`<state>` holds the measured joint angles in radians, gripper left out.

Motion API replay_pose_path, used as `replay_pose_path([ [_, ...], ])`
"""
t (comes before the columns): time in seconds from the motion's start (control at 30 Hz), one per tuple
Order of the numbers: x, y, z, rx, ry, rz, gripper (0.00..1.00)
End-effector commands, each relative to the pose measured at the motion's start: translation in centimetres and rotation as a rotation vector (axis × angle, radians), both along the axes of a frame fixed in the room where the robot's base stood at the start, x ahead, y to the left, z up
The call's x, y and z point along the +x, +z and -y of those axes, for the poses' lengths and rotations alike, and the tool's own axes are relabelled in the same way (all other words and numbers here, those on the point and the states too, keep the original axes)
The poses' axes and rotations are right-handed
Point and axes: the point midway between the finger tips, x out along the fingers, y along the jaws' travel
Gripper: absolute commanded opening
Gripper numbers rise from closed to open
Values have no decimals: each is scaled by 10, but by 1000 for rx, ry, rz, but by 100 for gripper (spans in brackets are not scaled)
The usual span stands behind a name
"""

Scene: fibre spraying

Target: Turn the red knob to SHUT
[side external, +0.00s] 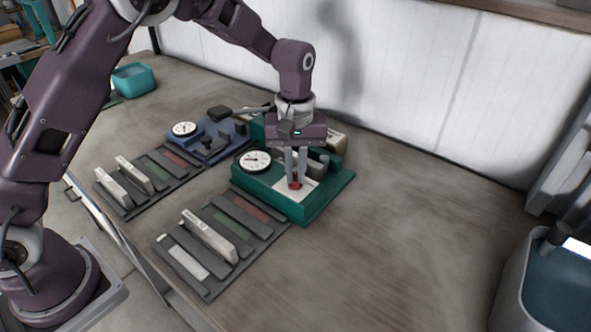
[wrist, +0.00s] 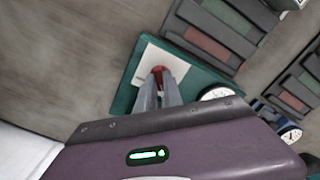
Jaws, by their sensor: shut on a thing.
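The red knob (side external: 295,184) sits on a white plate (side external: 313,187) at the front right of a green unit (side external: 325,194). My gripper (side external: 295,178) points down over the unit, with its fingers shut on the red knob. In the wrist view the knob (wrist: 158,70) shows between and just past the fingertips (wrist: 157,82). A white dial (side external: 255,161) stands on the same unit, left of the knob. The knob's pointing direction and any SHUT lettering on the plate are too small or hidden to read.
A dark slotted rack (side external: 186,264) with light and coloured blocks lies in front of the green unit. A second rack (side external: 117,194) and a blue unit with a dial (side external: 184,129) stand to the left. A grey-blue bin (side external: 515,285) is at the right. The table right of the unit is clear.

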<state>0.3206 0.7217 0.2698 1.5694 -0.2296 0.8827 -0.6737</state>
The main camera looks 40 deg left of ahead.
Motion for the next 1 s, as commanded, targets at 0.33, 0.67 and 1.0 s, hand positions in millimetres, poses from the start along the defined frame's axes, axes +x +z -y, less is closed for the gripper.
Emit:
replay_pose_path([
  [0.33, 2, 2, 0, -1, 11, 6, 0],
  [0.67, 1, 1, 0, -1, 9, 3, 33],
  [1.0, 2, 27, 0, -2, 9, 7, 33],
])
